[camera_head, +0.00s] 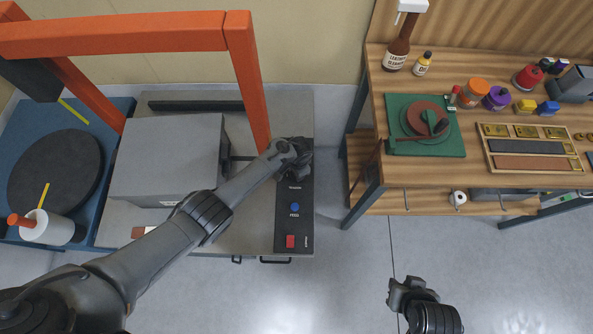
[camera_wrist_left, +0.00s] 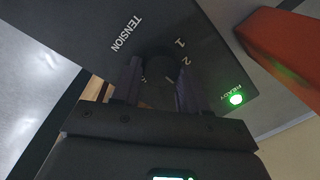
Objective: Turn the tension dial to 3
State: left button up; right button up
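The black control panel (camera_head: 294,222) carries a blue button, a red switch and, at its far end, the tension dial. In the left wrist view the dark round dial (camera_wrist_left: 158,62) sits on the panel beside the word TENSION and the numbers 1 and 2. The number 3 and the dial's pointer cannot be made out. My left gripper (camera_head: 299,160) is over the panel's far end and hides the dial in the head view. In the left wrist view its two fingers (camera_wrist_left: 158,85) stand either side of the dial; contact is unclear. My right gripper (camera_head: 402,288) is above the floor, away from the panel.
A green READY light (camera_wrist_left: 236,99) glows beside the dial. An orange frame (camera_head: 248,80) rises close to my left wrist. A grey box (camera_head: 168,155) stands left of the panel. A wooden bench (camera_head: 455,165) with bottles and tools is at right. Floor between is clear.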

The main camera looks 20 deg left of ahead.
pick_arm(q)
jog(key=o, duration=0.4)
jog(key=shift+s+d+r+p, duration=0.15)
jog(key=shift+r+p, duration=1.15)
jog(key=shift+r, duration=1.4)
jog(key=shift+s+d+r+p, duration=0.1)
jog(key=shift+r+p, duration=1.15)
jog(key=shift+r, duration=1.4)
